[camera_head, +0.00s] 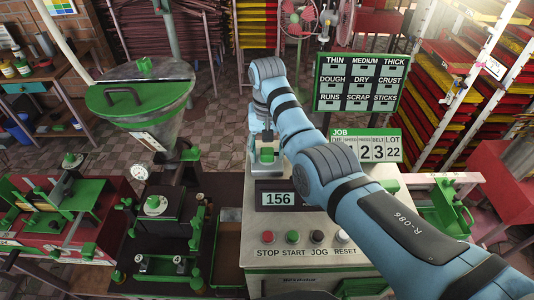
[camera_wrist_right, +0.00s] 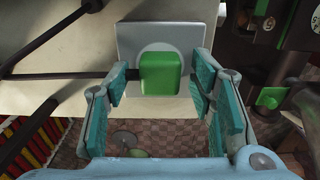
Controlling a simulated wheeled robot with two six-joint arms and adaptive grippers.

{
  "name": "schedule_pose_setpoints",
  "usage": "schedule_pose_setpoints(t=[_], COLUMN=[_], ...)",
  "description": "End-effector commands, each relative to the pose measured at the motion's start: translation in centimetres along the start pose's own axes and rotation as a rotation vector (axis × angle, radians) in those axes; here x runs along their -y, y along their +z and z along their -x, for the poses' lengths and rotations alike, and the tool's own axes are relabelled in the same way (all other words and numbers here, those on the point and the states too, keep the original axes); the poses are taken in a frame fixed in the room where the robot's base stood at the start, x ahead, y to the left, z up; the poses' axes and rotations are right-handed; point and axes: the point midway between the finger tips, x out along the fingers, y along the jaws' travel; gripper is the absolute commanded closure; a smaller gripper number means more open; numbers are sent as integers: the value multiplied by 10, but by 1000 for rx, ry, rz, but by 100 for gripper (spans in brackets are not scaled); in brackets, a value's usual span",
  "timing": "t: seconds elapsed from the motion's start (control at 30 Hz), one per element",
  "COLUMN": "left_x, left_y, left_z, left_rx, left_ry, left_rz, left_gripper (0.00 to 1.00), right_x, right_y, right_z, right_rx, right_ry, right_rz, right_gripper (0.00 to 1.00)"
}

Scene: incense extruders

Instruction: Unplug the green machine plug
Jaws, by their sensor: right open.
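The green plug (camera_wrist_right: 160,74) is a small block seated on a pale plate (camera_wrist_right: 132,38) fixed to the machine, seen in the right wrist view. In the head view the green plug (camera_head: 267,155) shows at the top edge of the control box. My right gripper (camera_wrist_right: 160,80) is open, with its teal-padded fingers on either side of the plug. A gap shows between the plug and each finger. In the head view my right gripper (camera_head: 263,138) is at the plug, partly hidden by its own arm. My left gripper is out of view.
The control box (camera_head: 258,225) has a display reading 156 and several buttons along its front. A dark cable (camera_wrist_right: 60,76) runs to the plug's left side. A lidded metal hopper (camera_head: 150,95) and a press (camera_head: 160,235) stand to the left. A sign board (camera_head: 360,82) stands behind.

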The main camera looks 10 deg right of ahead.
Motion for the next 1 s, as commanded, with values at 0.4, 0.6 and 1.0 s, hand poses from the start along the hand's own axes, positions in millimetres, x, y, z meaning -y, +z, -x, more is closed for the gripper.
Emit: schedule_pose_setpoints(t=[0.4, 0.6, 1.0], left_x=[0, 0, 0], left_y=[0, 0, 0], left_z=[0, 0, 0], left_rx=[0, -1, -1], left_ry=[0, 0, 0], left_rz=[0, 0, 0], left_gripper=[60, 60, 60], right_x=[0, 0, 0], right_y=[0, 0, 0], right_z=[0, 1, 16], right_rx=[0, 0, -2], right_ry=[0, 0, -1], right_rz=[0, 0, 0], right_gripper=[100, 100, 100])
